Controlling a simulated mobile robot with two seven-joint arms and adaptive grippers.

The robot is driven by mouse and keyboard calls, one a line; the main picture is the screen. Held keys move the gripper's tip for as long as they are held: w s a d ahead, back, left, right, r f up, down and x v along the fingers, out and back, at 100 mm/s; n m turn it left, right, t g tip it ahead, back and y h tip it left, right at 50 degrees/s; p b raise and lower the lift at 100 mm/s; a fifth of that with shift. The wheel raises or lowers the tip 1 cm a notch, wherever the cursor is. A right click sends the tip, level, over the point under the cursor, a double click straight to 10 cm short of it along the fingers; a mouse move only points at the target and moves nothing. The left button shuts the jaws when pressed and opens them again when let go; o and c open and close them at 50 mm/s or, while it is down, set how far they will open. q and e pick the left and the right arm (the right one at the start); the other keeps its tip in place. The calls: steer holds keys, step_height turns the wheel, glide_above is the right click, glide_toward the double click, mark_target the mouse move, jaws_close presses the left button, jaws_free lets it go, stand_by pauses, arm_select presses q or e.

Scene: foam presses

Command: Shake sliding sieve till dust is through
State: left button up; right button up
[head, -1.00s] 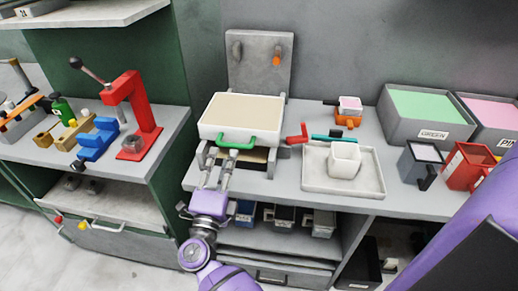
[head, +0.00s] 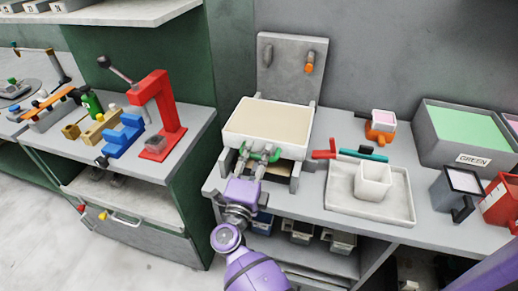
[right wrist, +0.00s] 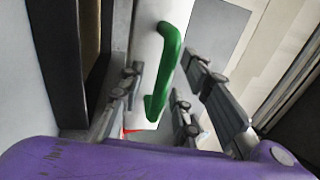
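The sliding sieve (head: 228,137) is a white box frame filled level with beige material, seated on a grey stand (head: 296,172) in the head view. A green handle (head: 270,153) is on its front; this handle also shows in the right wrist view (right wrist: 168,65). My right gripper (head: 259,157) is at the sieve's front, its fingers apart on either side of the handle. In the right wrist view the fingers (right wrist: 160,80) show gaps to the handle. The space under the sieve is mostly hidden. My left gripper is out of view.
To the sieve's right, a grey tray (head: 340,205) holds a white cup (head: 372,181). Red and teal tools lie behind it. A red press (head: 163,110) stands on the left bench. A grey panel (head: 290,65) with pegs rises behind the sieve.

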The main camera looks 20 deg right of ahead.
steer(key=shift+w, duration=0.1)
steer(key=shift+s, duration=0.2)
steer(key=shift+s+r, duration=0.1)
steer(key=shift+c, duration=1.2)
jaws_close()
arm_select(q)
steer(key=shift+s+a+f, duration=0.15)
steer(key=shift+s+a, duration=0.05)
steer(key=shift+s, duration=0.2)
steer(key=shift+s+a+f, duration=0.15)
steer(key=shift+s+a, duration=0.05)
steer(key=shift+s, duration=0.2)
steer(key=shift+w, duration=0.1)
